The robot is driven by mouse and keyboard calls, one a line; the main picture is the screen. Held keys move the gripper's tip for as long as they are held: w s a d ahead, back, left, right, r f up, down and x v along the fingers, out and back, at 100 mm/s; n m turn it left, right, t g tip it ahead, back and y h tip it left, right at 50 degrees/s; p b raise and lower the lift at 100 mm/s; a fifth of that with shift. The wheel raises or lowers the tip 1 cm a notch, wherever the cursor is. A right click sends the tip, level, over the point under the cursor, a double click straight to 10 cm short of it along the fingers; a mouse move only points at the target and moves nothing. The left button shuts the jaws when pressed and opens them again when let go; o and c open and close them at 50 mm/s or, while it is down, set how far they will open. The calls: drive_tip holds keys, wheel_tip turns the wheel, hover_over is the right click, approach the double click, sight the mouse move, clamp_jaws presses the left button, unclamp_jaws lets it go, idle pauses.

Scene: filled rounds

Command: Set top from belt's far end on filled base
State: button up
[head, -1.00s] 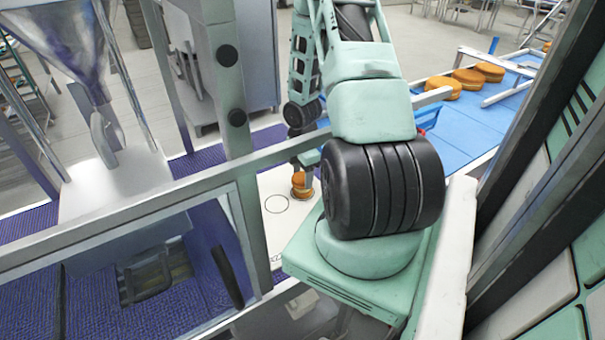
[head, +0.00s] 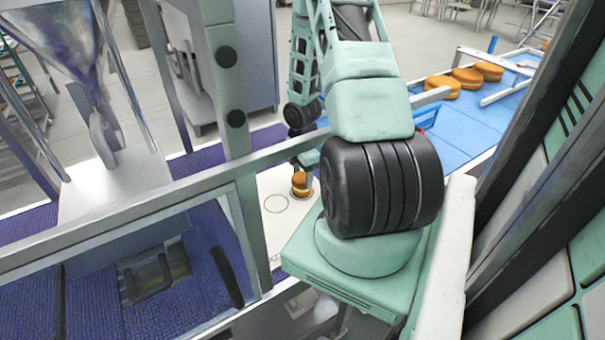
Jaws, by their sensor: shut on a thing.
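My gripper (head: 301,172) is mostly hidden behind my own arm and the metal frame bar. It points down over the white plate and is shut on an orange-brown round, the top (head: 301,181). A round also shows low at the gripper, at the plate; I cannot tell whether the two touch or whether there is a filling between them. Several orange-brown rounds (head: 438,87) lie on the blue belt (head: 470,125) at the upper right.
A metal guard frame (head: 240,160) crosses in front of the plate. A steel hopper (head: 75,50) stands at the left over purple belting (head: 90,300). The white plate (head: 275,225) has a drawn circle, empty, left of the round. A pale rail (head: 445,260) runs at the right.

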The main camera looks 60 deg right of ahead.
drive_tip(key=shift+f+b, duration=0.4)
drive_tip(key=shift+f, duration=0.2)
idle(0.4)
drive_tip(key=o, duration=1.2)
drive_tip(key=shift+r, duration=0.15)
wheel_tip(320, 180, up, 7)
drive_tip(key=p, duration=0.7)
